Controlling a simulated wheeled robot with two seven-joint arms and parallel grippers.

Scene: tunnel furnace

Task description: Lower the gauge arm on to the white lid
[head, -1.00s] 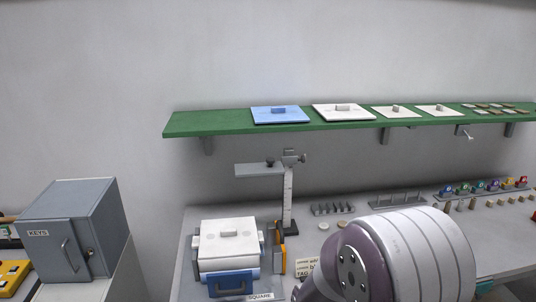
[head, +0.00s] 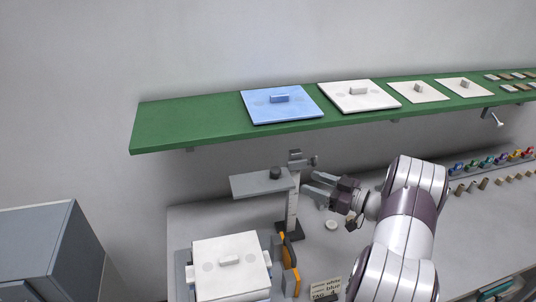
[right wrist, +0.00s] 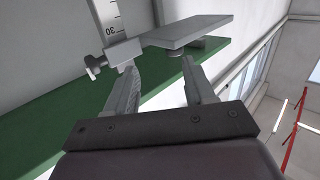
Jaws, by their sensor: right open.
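The gauge arm (head: 256,184) is a flat grey bar with a dark knob on top. It juts left from a slider on an upright scale post (head: 292,205), raised above the white lid (head: 218,250). The lid lies on a box at the lower left of the head view. My right gripper (head: 313,186) is open just right of the post, fingers pointing left at it. In the right wrist view its fingertips (right wrist: 157,68) are near the slider (right wrist: 122,52) and the gauge arm (right wrist: 188,32); I cannot tell if they touch. My left gripper is not in view.
A green shelf (head: 190,118) with a blue lid (head: 300,112) and paler lids runs above and behind the post. Orange-edged parts (head: 288,250) stand beside the box. A grey cabinet (head: 40,240) is at the left.

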